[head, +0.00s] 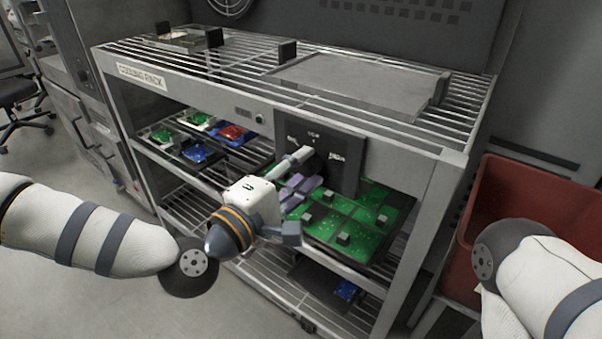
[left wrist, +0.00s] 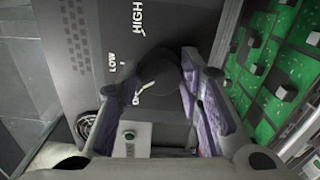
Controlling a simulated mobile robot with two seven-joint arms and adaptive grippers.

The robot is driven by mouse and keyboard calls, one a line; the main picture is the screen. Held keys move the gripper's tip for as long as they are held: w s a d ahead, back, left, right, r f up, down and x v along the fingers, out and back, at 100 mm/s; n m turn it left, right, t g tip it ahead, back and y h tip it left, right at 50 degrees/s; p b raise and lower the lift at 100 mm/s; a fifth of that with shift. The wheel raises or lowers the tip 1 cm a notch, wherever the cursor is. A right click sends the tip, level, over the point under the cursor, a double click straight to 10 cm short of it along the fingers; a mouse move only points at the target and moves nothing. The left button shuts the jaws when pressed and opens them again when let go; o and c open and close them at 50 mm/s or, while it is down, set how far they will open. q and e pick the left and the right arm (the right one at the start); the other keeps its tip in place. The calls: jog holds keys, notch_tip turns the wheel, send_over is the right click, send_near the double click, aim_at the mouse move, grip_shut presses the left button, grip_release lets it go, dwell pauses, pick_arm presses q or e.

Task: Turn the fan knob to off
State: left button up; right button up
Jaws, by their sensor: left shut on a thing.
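The fan knob (head: 316,161) is dark and round, on a dark control panel (head: 345,165) on the front of the cooling rack. In the left wrist view the knob (left wrist: 160,73) sits near the middle, beside the white labels LOW and HIGH. A third label is partly hidden by the knob. A short white line shows at its lower edge. My left gripper (head: 306,172), with purple finger pads, is shut on the knob. The fingers partly cover it in both views. My right gripper is out of view; only part of that arm shows at the right.
The cooling rack (head: 185,87) has a wire top with a flat metal tray (head: 350,82). Below the panel, a shelf holds green boards (head: 340,222); red and blue pieces (head: 232,132) lie farther left. A red bin (head: 500,185) stands at the right. Open floor lies at the left.

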pick_arm(q)
jog(key=shift+n+b, duration=0.85)
jog(key=shift+n, duration=1.45)
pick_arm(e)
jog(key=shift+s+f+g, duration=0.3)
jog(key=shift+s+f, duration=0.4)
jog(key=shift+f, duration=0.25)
pick_arm(q)
jog(key=o, duration=1.2)
jog(key=v, duration=1.2)
